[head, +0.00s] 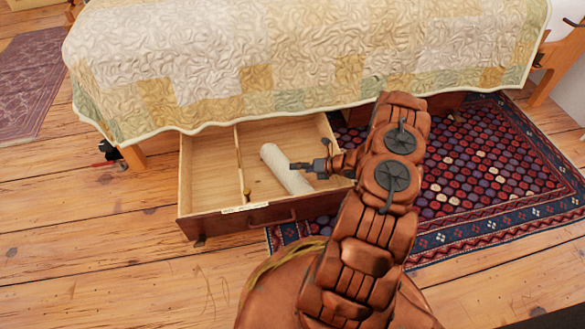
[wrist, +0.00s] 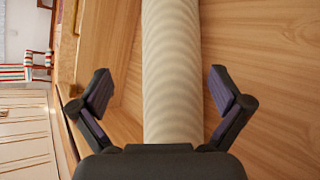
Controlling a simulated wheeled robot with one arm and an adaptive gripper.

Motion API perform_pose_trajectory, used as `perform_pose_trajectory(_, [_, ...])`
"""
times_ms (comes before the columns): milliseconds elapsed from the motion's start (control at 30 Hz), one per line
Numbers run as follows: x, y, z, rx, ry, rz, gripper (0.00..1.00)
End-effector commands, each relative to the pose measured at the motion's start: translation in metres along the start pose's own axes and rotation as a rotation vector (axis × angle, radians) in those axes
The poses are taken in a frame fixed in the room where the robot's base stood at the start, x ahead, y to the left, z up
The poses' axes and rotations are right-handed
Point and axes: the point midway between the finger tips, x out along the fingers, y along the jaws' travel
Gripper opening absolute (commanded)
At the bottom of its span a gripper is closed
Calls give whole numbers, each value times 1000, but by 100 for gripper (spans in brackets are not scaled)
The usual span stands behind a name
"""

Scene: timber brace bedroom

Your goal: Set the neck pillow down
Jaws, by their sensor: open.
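The neck pillow (head: 285,168) is a cream, ribbed roll lying slantwise in the right compartment of an open wooden drawer (head: 207,170) under the bed. In the wrist view the neck pillow (wrist: 171,65) runs from the top of the picture down between the fingers. My gripper (head: 305,166) is above the drawer, at the roll's right side in the head view. In the wrist view my gripper (wrist: 160,92) is open, with one finger on each side of the pillow and gaps between them. The pillow's near end is hidden behind the gripper body.
A divider (head: 240,165) splits the drawer, and a small stick-like item stands by it. The quilted bed (head: 300,60) overhangs the drawer's back. A patterned rug (head: 480,170) lies to the right.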

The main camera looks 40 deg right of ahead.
Motion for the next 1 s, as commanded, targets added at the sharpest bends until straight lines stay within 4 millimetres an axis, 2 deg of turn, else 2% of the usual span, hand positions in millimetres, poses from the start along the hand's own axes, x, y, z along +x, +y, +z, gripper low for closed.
perform_pose_trajectory(33, [-13,2,2,1,-2,-2,100])
perform_pose_trajectory(100, [-26,2,1,2,-1,-2,100])
perform_pose_trajectory(400, [-68,0,0,3,0,-1,100])
perform_pose_trajectory(600, [-78,0,-1,2,2,1,100])
perform_pose_trajectory(1000, [-79,0,-1,1,1,1,100])
